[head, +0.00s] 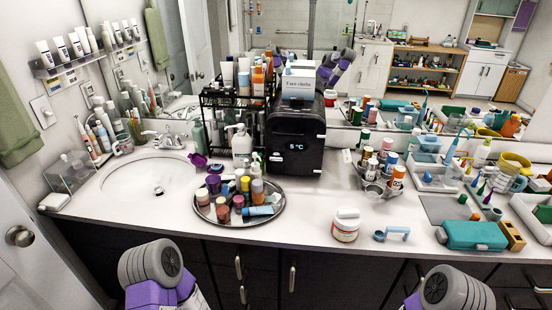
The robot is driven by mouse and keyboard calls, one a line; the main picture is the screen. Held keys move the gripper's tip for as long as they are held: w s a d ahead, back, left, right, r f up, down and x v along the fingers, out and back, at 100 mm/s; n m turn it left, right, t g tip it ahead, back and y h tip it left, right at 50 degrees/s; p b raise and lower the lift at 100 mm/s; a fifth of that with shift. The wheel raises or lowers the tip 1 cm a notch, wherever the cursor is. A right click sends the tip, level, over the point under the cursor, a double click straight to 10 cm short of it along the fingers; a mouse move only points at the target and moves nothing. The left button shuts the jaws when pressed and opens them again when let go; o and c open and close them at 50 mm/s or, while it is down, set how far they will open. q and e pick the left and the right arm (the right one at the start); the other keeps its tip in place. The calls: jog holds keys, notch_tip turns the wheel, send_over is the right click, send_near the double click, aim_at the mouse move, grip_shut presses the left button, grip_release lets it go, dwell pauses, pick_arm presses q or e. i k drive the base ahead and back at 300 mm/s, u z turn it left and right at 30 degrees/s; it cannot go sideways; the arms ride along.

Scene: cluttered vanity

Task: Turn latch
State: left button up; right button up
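I cannot pick out a latch for certain. A black mini fridge (295,145) with a lit "5°C" display stands at the back middle of the counter, its front closed. Small white pieces show at its right edge, too small to tell what they are. A teal case (472,235) lies closed at the counter's front right; any catch on it is too small to make out. Grey and purple links of my two arms show at the bottom edge, in front of the counter and apart from both objects. Neither gripper shows.
A round tray (279,213) of bottles stands left of the middle, beside the sink (150,188). A black wire rack (220,130) adjoins the fridge. A white-lidded jar (346,225) stands near the front edge. The right side is crowded; the counter before the fridge is fairly clear.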

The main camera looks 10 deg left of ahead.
aim_at(276, 156)
jog(key=u, duration=3.2)
jog(key=k, duration=1.55)
jog(key=z, duration=2)
